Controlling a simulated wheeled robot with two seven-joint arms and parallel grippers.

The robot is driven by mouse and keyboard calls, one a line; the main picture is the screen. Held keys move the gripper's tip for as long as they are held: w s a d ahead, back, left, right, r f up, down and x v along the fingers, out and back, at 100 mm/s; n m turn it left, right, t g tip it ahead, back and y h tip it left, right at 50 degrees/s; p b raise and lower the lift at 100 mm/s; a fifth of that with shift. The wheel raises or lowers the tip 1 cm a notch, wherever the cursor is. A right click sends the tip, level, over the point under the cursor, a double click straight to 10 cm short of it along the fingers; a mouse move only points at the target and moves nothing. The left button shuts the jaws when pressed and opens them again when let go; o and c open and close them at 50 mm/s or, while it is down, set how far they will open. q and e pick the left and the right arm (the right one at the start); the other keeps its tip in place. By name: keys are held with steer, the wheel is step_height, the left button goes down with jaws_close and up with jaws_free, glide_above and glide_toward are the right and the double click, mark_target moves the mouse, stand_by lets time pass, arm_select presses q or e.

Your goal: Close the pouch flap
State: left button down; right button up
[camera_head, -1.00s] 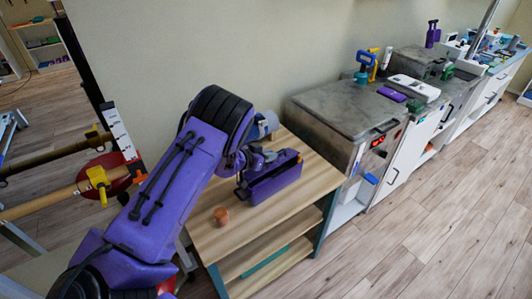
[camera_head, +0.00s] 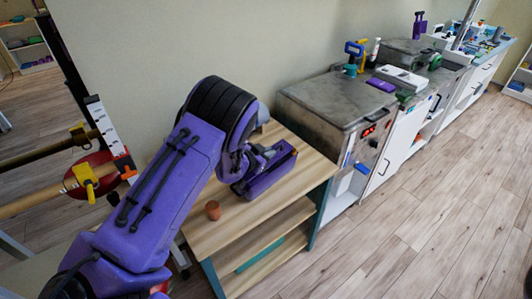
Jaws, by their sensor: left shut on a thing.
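The pouch (camera_head: 268,178) is a purple, box-like thing on the wooden-topped shelf unit. Its top looks partly open, with a dark inside edge. My left gripper (camera_head: 262,155) is at the pouch's upper left side, shut on a part of it that looks like the flap. My left arm comes in from the lower left and hides the pouch's left end and much of the grip. My right gripper is out of the picture.
A small orange-brown cup-like thing (camera_head: 213,210) stands on the wooden top (camera_head: 230,226), left of the pouch. A grey metal box unit (camera_head: 325,112) stands close on the right. A rack with bars (camera_head: 60,190) is at the left. The floor (camera_head: 420,210) at the right is clear.

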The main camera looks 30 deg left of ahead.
arm_select(q)
steer(key=shift+s+d+f, duration=0.3)
steer(key=shift+s+f, duration=0.05)
steer(key=shift+f, duration=0.25)
steer(key=c, duration=1.2)
jaws_free()
steer(key=shift+w, duration=0.1)
steer(key=shift+w+a+f, duration=0.15)
steer(key=shift+w+a, duration=0.05)
steer(key=shift+w, duration=0.2)
steer(key=shift+s+r, duration=0.25)
step_height(320, 180, up, 4)
steer(key=b, duration=0.2)
glide_above(250, 177)
steer(key=shift+s+d+f, duration=0.1)
